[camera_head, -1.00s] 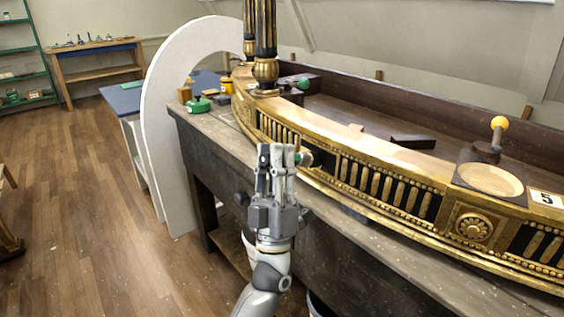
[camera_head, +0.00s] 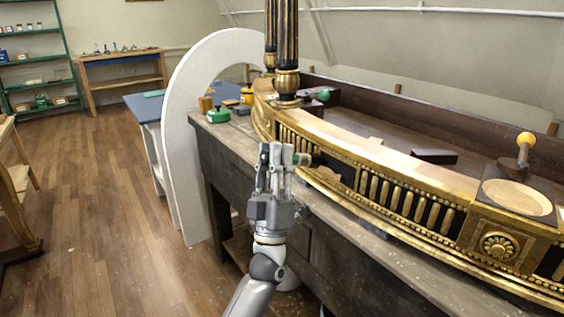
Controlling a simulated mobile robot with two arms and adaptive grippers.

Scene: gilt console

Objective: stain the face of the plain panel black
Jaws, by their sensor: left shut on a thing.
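The gilt console (camera_head: 375,147) curves across the right of the view, with carved flutes on a dark ground along its front. My left gripper (camera_head: 277,152) is raised in front of the left part of this front. My right gripper is out of view.
A dark workbench (camera_head: 232,150) carries the console. On it are a green pot (camera_head: 218,115) and a yellow pot (camera_head: 247,96). A round wooden dish (camera_head: 516,197) and a yellow-knobbed tool (camera_head: 524,147) are at right. A white arch (camera_head: 180,130) stands left; the floor there is clear.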

